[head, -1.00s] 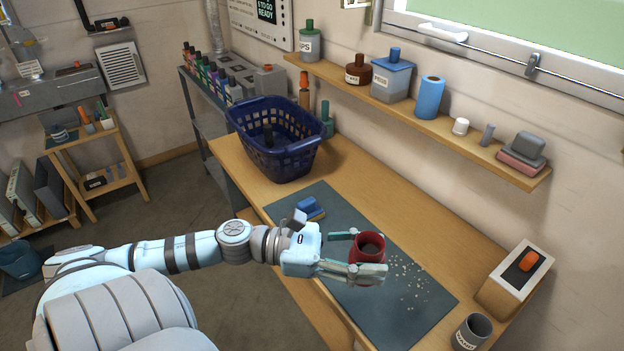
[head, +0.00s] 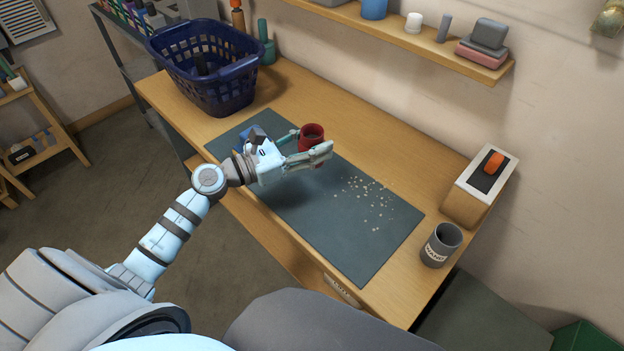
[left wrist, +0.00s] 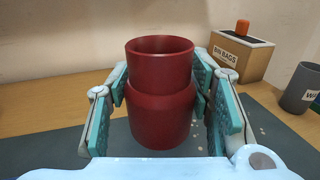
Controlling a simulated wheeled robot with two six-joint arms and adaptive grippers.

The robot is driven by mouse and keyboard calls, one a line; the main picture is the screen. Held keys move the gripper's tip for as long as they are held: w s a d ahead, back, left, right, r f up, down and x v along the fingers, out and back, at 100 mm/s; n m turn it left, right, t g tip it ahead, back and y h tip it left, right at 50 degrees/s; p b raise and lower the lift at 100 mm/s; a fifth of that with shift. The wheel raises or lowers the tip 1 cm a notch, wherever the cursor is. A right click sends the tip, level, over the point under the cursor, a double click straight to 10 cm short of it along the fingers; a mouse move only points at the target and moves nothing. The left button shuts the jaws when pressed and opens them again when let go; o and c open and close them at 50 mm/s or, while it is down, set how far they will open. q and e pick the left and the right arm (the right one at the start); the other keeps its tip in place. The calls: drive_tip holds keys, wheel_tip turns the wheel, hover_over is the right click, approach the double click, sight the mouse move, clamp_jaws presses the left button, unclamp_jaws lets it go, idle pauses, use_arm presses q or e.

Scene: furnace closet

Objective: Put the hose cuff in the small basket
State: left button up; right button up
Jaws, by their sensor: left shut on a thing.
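The hose cuff (head: 312,132) is a dark red, stepped, open-ended tube. My left gripper (head: 310,146) is shut on it, one finger on each side, and holds it upright over the grey mat. In the left wrist view the cuff (left wrist: 160,95) stands between the teal finger pads, its narrower open end up. The only basket in view is a navy blue one with slotted walls (head: 222,88). It stands on the bench's far left end, left of and beyond the gripper. A dark upright item shows inside it. My right gripper is not in view.
The grey mat (head: 335,235) has pale crumbs (head: 368,195) scattered on it. A blue object (head: 243,140) sits partly hidden behind my left gripper. A grey cup (head: 441,245) and a box with an orange top piece (head: 481,188) stand at the right end. A wall shelf (head: 400,38) runs above.

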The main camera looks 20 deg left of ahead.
use_arm(q)
wheel_tip(320, 180, down, 8)
drive_tip(key=b, duration=0.2)
drive_tip(key=shift+d+f+b, duration=0.1)
drive_tip(key=shift+b, duration=0.25)
drive_tip(key=shift+s+f, duration=0.1)
drive_tip(key=o, duration=1.4)
